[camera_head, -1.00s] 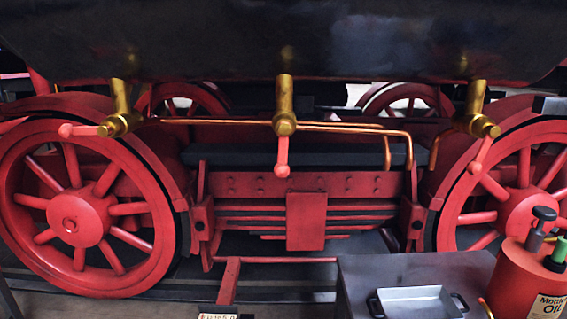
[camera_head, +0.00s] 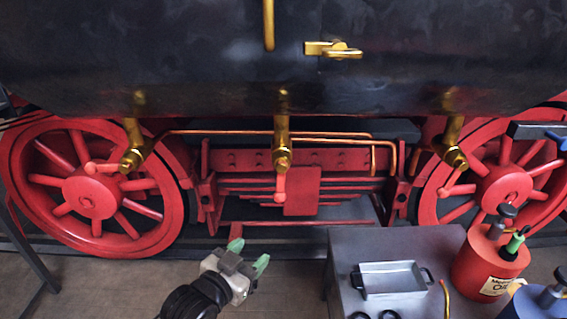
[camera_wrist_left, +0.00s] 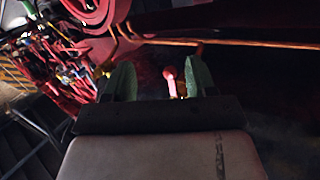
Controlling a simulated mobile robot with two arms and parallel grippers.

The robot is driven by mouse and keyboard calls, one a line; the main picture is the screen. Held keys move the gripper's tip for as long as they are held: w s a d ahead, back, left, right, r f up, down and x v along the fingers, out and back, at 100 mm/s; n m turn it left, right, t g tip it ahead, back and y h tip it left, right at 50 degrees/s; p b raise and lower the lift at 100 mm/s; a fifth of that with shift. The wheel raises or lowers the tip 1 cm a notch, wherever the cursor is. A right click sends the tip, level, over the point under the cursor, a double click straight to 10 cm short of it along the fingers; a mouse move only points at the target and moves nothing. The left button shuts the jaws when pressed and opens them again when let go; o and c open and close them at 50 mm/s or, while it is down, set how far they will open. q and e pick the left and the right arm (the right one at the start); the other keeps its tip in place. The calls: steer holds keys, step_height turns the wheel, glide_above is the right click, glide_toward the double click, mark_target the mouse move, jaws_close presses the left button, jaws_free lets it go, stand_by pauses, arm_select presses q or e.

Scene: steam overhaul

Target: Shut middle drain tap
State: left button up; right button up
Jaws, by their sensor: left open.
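The middle drain tap (camera_head: 282,150) is a brass tap hanging under the dark boiler. Its red lever (camera_head: 280,187) points straight down. My left gripper (camera_head: 249,256) comes in from the bottom in the head view, below and a little left of that lever and apart from it in the picture. Its green fingers are spread and nothing shows held. In the left wrist view a red-tipped lever (camera_wrist_left: 171,80) shows between the open fingers, beyond them; I cannot tell for sure which tap it belongs to. My right gripper is not in view.
A grey table (camera_head: 342,270) with a metal tray (camera_head: 390,294) and a red oil can (camera_head: 485,270) stands at lower right.

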arm_select(q)
steer(key=m+h+p, duration=0.1)
steer(key=h+p, duration=0.1)
glide_toward(284, 193)
steer(key=f, duration=0.2)
steer(key=shift+t, duration=0.5)
steer(key=x, duration=0.3)
steer(key=p+x, duration=0.1)
steer(key=x, duration=0.7)
steer(key=shift+w+a, duration=0.15)
steer(key=shift+w, duration=0.2)
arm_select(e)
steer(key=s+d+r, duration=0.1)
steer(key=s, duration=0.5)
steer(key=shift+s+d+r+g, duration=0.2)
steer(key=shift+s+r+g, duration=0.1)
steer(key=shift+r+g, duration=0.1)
arm_select(q)
jaws_close()
